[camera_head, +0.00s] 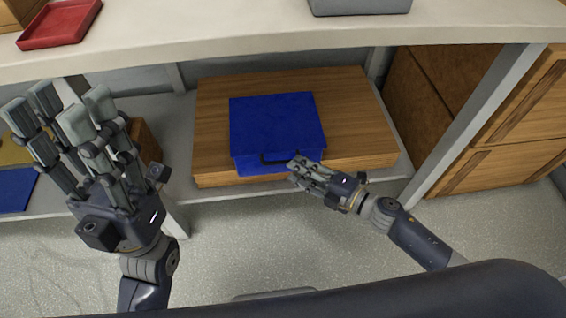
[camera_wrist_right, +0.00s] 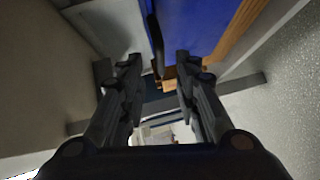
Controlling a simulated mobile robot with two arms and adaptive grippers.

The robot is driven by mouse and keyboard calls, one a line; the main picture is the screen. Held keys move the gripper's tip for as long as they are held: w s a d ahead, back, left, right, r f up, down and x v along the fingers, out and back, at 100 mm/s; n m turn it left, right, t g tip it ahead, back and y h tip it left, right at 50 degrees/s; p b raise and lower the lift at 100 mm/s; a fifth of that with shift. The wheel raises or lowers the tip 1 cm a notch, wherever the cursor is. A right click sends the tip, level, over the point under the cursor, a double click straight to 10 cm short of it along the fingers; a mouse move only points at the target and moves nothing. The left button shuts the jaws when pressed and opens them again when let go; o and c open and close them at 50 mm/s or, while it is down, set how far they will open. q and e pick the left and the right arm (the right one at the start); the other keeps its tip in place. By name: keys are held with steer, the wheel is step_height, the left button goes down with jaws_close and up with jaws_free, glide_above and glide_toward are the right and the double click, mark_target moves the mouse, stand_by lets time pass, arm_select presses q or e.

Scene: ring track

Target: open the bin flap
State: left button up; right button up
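A blue bin (camera_head: 277,120) sits on a wooden board on the shelf under the counter. Its flap is closed, with a dark bar handle (camera_head: 272,159) along the front edge. My right gripper (camera_head: 296,168) is at the right end of this handle. In the right wrist view, its fingers (camera_wrist_right: 157,62) are apart, with the blue bin (camera_wrist_right: 190,25) and a dark bar beyond the tips; I cannot tell whether they touch the bar. My left gripper (camera_head: 58,112) is open and empty, raised at the left, away from the bin.
The wooden board (camera_head: 350,120) extends around the bin. The counter (camera_head: 260,32) overhangs behind, holding a red tray (camera_head: 60,22) and a grey container (camera_head: 360,6). A shelf post (camera_head: 475,120) and wooden drawers (camera_head: 525,105) stand to the right. The floor in front is clear.

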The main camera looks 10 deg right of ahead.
mark_target(283, 161)
steer(key=b+x, duration=0.1)
steer(key=x, duration=0.5)
steer(key=shift+w, duration=0.1)
jaws_close()
